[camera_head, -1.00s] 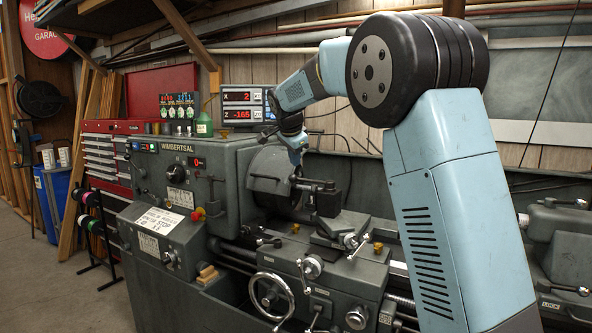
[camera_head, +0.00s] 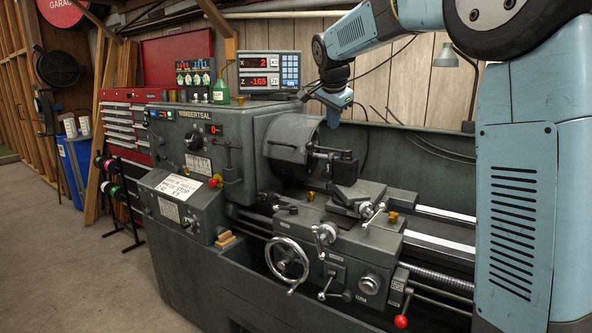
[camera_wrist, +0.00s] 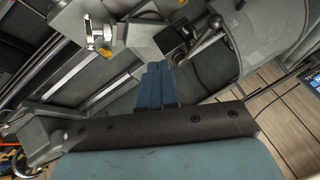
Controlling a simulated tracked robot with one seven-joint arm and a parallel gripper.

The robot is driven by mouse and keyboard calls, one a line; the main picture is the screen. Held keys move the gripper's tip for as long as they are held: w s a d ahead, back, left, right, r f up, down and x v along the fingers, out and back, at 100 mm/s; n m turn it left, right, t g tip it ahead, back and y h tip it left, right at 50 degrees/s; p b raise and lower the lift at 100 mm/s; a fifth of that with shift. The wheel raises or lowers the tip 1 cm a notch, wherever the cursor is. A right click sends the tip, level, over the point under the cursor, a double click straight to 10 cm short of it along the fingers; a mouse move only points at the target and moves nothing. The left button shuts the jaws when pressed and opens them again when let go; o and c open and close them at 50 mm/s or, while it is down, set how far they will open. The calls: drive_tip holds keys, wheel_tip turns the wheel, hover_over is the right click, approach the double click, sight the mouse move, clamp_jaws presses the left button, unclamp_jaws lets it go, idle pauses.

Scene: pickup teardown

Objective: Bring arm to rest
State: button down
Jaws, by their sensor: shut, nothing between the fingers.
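My gripper (camera_head: 333,118) hangs from my blue and black arm in the head view, near the chuck (camera_head: 290,140) of the grey lathe (camera_head: 190,232). In the wrist view, the two blue fingers of my gripper (camera_wrist: 158,70) lie side by side, shut with nothing between them. Grey lathe parts and the rounded chuck (camera_wrist: 262,35) show beyond the fingertips. I cannot tell the exact gap between the fingertips and the lathe.
The lathe carriage (camera_head: 345,235) with its handwheel (camera_head: 287,258) stands below my gripper. A readout (camera_head: 268,72) and a green bottle (camera_head: 221,92) sit on the headstock. A red tool chest (camera_head: 127,125) is behind, left. Open floor (camera_head: 60,270) lies at left.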

drive_tip(key=s+d+n, duration=0.2)
drive_tip(key=s+d, duration=0.4)
drive_tip(key=s, duration=0.4)
drive_tip(key=s+d+f+n, duration=0.2)
drive_tip(key=s+f, duration=0.2)
drive_tip(key=s, duration=0.6)
drive_tip(key=s+d+f+n, duration=0.2)
drive_tip(key=s+f+n, duration=0.1)
drive_tip(key=s, duration=0.7)
drive_tip(key=s+d+f+n+y, duration=0.1)
drive_tip(key=s+f, duration=0.4)
drive_tip(key=s, duration=0.5)
drive_tip(key=shift+d+f+n, duration=0.35)
drive_tip(key=shift+d+n, duration=0.35)
drive_tip(key=shift+n, duration=0.5)
